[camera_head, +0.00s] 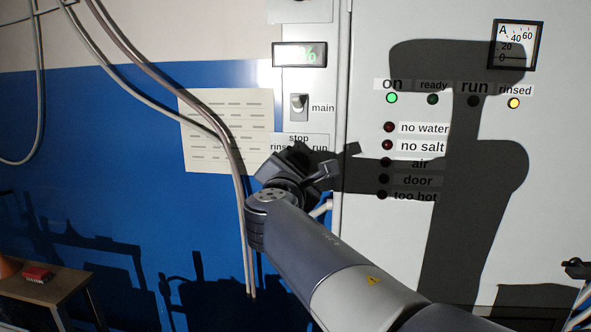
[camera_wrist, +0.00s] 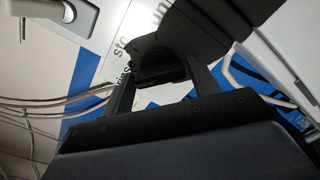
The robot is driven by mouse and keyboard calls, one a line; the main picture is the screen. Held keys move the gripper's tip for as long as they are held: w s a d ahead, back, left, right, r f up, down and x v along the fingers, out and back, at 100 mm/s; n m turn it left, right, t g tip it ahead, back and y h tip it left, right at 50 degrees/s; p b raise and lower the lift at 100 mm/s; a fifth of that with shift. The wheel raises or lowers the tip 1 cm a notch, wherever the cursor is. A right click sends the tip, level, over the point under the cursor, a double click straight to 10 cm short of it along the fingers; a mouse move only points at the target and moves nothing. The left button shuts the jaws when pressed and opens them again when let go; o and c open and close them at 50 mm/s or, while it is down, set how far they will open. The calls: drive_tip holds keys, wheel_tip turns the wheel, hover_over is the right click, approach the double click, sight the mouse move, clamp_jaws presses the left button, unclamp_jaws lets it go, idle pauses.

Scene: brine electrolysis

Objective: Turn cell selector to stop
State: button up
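The cell selector's label (camera_head: 299,139) on the grey cabinet reads stop at the top, with rinse to the left and run to the right. The selector knob itself is hidden behind my gripper (camera_head: 299,172) in the head view. In the wrist view the two dark fingers of my gripper (camera_wrist: 163,84) stand apart, with a gap at their base. A dark shape lies at their tips, over the label (camera_wrist: 124,48). I cannot tell whether it is the knob, which way it points, or whether the fingers press on it.
A main switch (camera_head: 299,106) and a small display (camera_head: 299,55) are above the selector. The green on lamp (camera_head: 391,98) and yellow rinsed lamp (camera_head: 513,103) are lit. Hanging cables (camera_head: 226,150) run close to the left of my gripper. A small table (camera_head: 45,290) stands lower left.

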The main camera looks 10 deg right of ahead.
drive_tip(key=c, duration=0.6)
drive_tip(key=shift+f+m+b, duration=0.15)
drive_tip(key=shift+m+b, duration=0.15)
drive_tip(key=shift+b, duration=0.2)
drive_tip(key=shift+m+b, duration=4.7)
drive_tip(key=shift+b, duration=0.6)
